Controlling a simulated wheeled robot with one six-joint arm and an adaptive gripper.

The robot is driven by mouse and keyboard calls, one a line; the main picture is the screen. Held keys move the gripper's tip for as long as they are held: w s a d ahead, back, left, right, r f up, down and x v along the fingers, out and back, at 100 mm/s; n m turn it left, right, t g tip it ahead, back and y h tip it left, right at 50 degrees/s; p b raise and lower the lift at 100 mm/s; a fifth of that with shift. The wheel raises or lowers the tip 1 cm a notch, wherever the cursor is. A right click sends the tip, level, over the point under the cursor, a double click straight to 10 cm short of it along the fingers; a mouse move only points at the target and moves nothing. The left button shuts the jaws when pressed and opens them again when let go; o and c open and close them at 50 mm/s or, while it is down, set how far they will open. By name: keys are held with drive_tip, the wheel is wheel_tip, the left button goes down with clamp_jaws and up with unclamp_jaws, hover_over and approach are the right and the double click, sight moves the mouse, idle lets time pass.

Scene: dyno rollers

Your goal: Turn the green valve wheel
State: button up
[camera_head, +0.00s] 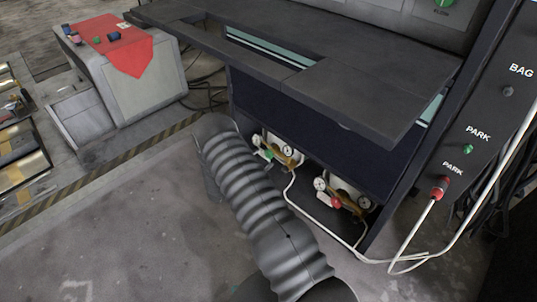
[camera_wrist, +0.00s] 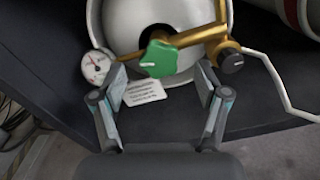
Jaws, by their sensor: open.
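The green valve wheel (camera_wrist: 158,58) is a small lobed knob with a light mark. In the wrist view it sits on brass fittings in front of a white cylinder (camera_wrist: 130,20). My gripper (camera_wrist: 161,86) is open and empty. Its fingers are below the wheel in the picture, one to each side, and I see no contact. In the head view a small green part (camera_head: 267,154) shows on the left of two gauge assemblies under the dark bench. I cannot make out my gripper in the head view.
A round gauge (camera_wrist: 96,66) is left of the wheel and a black knob (camera_wrist: 232,62) right. A white hose (camera_wrist: 285,88) runs at the right. A second assembly with a red part (camera_head: 335,202) stands right of the first. The bench top (camera_head: 340,85) overhangs both.

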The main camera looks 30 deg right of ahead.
sight(268, 155)
drive_tip(key=shift+x, duration=2)
drive_tip(key=c, duration=1.2)
